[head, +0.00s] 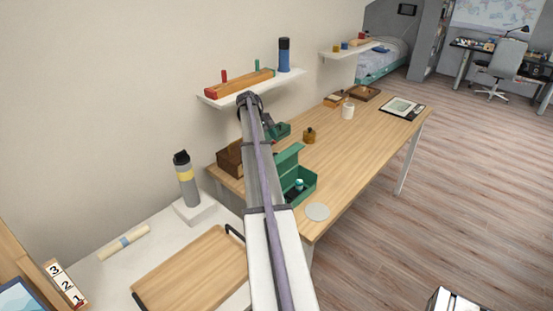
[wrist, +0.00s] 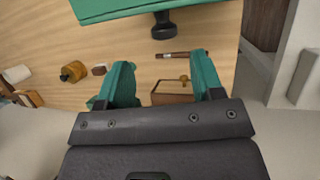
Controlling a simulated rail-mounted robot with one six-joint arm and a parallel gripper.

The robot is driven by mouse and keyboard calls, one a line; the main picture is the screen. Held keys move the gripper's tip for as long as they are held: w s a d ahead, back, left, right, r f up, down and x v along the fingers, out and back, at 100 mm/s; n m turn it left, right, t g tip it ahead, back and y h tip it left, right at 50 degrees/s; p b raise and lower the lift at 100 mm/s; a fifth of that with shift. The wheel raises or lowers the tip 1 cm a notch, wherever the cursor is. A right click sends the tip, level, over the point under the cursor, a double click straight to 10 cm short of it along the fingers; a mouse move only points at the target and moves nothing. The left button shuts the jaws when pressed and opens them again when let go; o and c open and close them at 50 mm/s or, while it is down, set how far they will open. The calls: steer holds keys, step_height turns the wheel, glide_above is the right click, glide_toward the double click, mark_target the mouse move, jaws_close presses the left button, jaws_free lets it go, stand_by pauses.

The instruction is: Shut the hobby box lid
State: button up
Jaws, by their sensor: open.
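The green hobby box (head: 303,192) stands on the wooden desk, partly hidden by my arm. Its green lid (head: 289,156) is raised, and dark and pale items show inside. My gripper (head: 284,130) is above the desk, beyond the raised lid, with its green fingers apart and empty. In the wrist view, my gripper (wrist: 162,64) has a wide gap between its fingers. A green panel, which looks like the lid (wrist: 155,8), crosses the top there with a black knob (wrist: 164,26) on it, clear of the fingertips.
A wall shelf (head: 250,90) hangs behind my arm. A wooden tray (head: 195,270) lies on the near counter. The desk's right part is mostly clear.

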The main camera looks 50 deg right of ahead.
mark_target(274, 153)
steer(key=b+x, duration=0.1)
steer(key=x, duration=0.1)
steer(key=b+x, duration=0.4)
steer(key=shift+a+f, duration=0.3)
steer(key=shift+f, duration=0.2)
steer(key=shift+s+d+f, duration=0.15)
steer(key=shift+s+f, duration=0.05)
steer(key=shift+f, duration=0.1)
steer(key=shift+r, duration=0.2)
jaws_close()
